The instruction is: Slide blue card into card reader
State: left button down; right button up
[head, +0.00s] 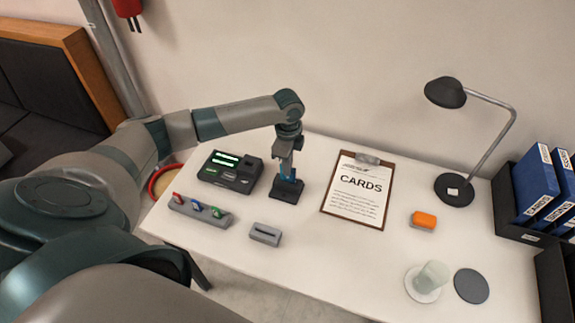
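My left gripper (288,168) points straight down over a small black block with a dark base (287,194), which looks like the card reader. A blue strip, the blue card (291,177), shows between the fingers, and the gripper looks shut on it. The card is upright, with its lower end at the top of the block. I cannot tell whether it is in a slot, as the fingers hide part of it. My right gripper is not in view.
A black device with green displays (230,171) stands left of the block. In front are a grey rack with several small coloured pieces (200,211) and a grey slotted block (265,234). A clipboard (358,190), orange block (424,220), lamp (454,190) and cup (432,277) stand to the right.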

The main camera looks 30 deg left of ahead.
pick_arm(q)
jog(key=shift+f+b, duration=0.35)
jog(key=shift+f, duration=0.6)
dwell(0.7)
jog(key=c, duration=2)
grip_release()
jog(key=shift+r, duration=0.2)
jog(key=shift+r, duration=0.25)
notch_tip(320, 180, up, 17)
jog(key=b, duration=0.3)
jog(key=shift+f+b, duration=0.2)
jog(key=shift+b, duration=0.2)
